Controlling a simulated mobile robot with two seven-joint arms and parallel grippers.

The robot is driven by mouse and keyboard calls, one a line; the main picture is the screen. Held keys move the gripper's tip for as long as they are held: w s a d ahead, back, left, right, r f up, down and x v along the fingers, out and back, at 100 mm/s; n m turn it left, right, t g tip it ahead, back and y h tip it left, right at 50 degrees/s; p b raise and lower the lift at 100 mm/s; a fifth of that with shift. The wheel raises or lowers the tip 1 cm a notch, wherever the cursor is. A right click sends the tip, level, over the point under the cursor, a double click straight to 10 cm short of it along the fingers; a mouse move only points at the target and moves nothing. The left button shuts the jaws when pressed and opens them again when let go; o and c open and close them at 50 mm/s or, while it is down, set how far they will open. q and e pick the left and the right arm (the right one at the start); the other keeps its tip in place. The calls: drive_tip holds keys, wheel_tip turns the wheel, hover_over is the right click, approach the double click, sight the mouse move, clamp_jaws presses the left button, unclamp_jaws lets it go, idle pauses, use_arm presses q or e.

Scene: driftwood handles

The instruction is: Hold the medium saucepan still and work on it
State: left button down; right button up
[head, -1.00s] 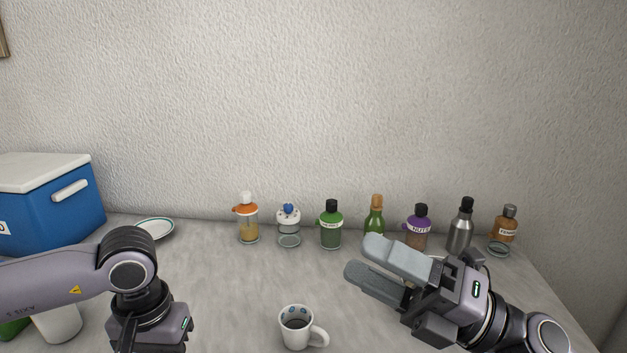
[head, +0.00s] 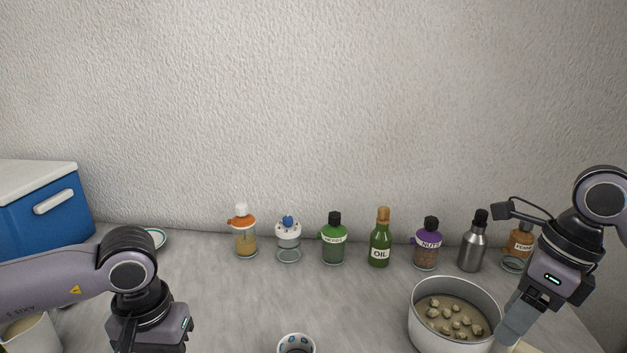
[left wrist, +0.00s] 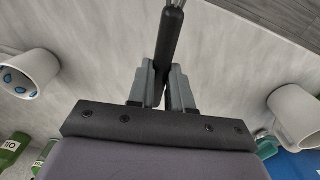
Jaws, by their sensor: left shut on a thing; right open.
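The saucepan (head: 418,318), a pale round pan with brownish contents and several pale lumps, stands at the lower right in the head view, its bottom cut off by the frame. My right gripper (head: 512,328) is open and points down at the pan's right side; whether it touches the pan is unclear. A pale beige piece at the bottom edge beside it may be the pan's handle. My left gripper (left wrist: 160,84) is shut on the black handle (left wrist: 170,42) of a tool with thin metal wires at its end, likely a whisk. Its fingers are out of the head view.
A mug with blue spots (head: 296,344) stands at bottom centre. A row of bottles, including the oil bottle (head: 380,242), lines the wall. A blue box (head: 50,215) and a white cup (head: 35,335) are at left. The counter between mug and bottles is clear.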

use_arm(q)
drive_tip(key=shift+w, duration=0.45)
use_arm(e)
drive_tip(key=d+r+m+h, duration=0.1)
drive_tip(key=d+r+h, duration=0.15)
drive_tip(key=d, duration=0.45)
drive_tip(key=shift+h, duration=0.25)
wheel_tip(320, 180, down, 5)
drive_tip(key=shift+w+r, duration=0.1)
drive_tip(key=shift+r, duration=0.05)
use_arm(q)
wheel_tip(320, 180, down, 4)
drive_tip(key=b, duration=0.3)
drive_tip(key=shift+r, duration=0.25)
use_arm(e)
wheel_tip(320, 180, down, 6)
drive_tip(key=shift+f, duration=0.1)
use_arm(q)
drive_tip(key=shift+f+b, duration=0.45)
drive_tip(key=shift+b, duration=0.25)
use_arm(e)
drive_tip(key=shift+f, duration=0.7)
clamp_jaws()
